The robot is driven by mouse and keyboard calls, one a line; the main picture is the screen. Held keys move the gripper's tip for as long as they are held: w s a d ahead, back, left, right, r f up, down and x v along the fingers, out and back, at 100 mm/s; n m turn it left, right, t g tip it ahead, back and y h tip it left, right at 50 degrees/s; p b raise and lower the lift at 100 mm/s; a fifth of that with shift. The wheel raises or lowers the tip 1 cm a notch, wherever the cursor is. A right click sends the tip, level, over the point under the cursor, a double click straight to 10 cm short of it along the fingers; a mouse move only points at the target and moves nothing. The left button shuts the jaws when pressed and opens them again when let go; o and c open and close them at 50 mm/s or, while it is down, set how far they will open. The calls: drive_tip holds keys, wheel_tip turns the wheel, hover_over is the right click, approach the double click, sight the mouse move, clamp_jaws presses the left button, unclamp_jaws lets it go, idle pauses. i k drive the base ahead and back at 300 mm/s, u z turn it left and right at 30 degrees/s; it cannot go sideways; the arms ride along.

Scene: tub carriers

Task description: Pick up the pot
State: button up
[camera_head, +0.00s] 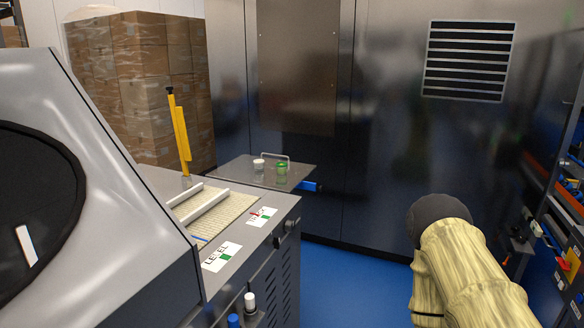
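Two small pots stand on a grey metal shelf (238,172) in the middle of the head view. One is a white pot (259,165) on the left. The other is a green pot (282,171) with a pale upper part, just to its right. Both look upright and apart from each other. I cannot tell which of them is the task's pot. My arm shows at the lower right, well to the right of the shelf and nearer to me. My gripper is not in view.
A metal machine (135,170) fills the left, with a ribbed belt (225,215) and a yellow post (181,135). Wrapped cardboard boxes (140,80) stand behind it. A dark steel wall (390,140) closes the back. Blue floor (345,285) is free between machine and arm.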

sight(258, 164)
drive_tip(key=z, duration=1.05)
drive_tip(key=i, duration=2.8)
drive_tip(key=u, duration=2.95)
